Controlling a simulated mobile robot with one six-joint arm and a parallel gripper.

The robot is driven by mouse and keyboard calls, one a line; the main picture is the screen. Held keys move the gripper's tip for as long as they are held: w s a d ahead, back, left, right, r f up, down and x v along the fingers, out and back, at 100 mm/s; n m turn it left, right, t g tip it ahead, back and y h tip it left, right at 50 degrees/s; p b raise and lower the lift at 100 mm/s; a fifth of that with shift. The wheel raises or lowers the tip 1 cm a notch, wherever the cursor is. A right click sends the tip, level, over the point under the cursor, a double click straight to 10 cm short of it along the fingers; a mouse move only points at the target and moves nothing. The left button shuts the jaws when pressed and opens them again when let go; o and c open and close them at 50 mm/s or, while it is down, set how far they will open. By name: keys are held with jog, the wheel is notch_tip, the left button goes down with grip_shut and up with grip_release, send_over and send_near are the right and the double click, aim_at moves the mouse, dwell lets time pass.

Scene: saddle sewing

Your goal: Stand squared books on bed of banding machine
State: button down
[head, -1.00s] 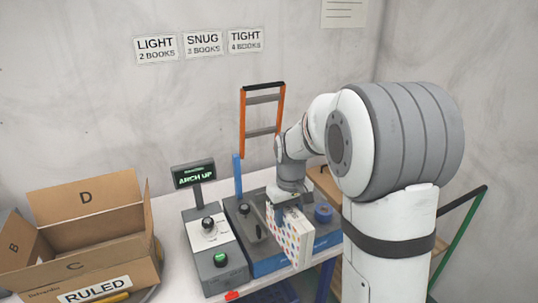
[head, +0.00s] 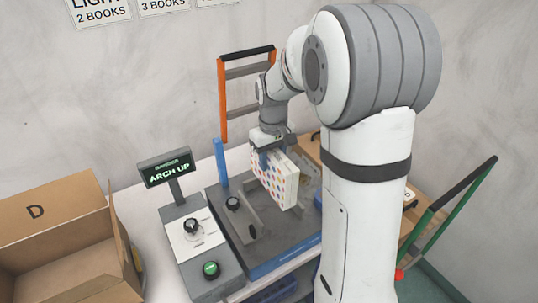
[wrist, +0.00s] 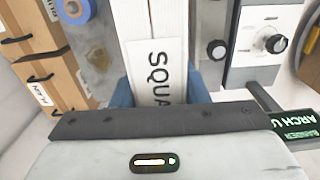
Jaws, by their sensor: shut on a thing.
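My gripper (head: 272,150) points down and is shut on the squared books (head: 279,184), a white block with a coloured polka-dot cover. The books hang upright over the grey bed (head: 285,232) of the banding machine; I cannot tell whether their lower edge touches it. In the wrist view the white books (wrist: 163,20) lie between my blue fingers, with a label reading "SQUA", the rest hidden. The machine has a blue front, a blue post (head: 221,162) and a small black-knobbed lever (head: 233,204).
A control box (head: 205,255) with a knob and green button stands left of the bed. Its display (head: 167,168) reads "ARCH UP". An open carton (head: 60,235) is at left. An orange frame (head: 222,100) stands behind. Labelled cartons (wrist: 40,60) show in the wrist view.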

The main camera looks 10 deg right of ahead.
jog(key=shift+a, duration=0.3)
jog(key=shift+s+f+b, duration=0.2)
jog(key=shift+f+b, duration=0.05)
jog(key=shift+b, duration=0.1)
jog(key=shift+f+b, duration=3.65)
jog(key=shift+f, duration=1.35)
jog(key=c, duration=0.7)
grip_release()
jog(key=shift+c, duration=0.2)
jog(key=shift+s, duration=0.1)
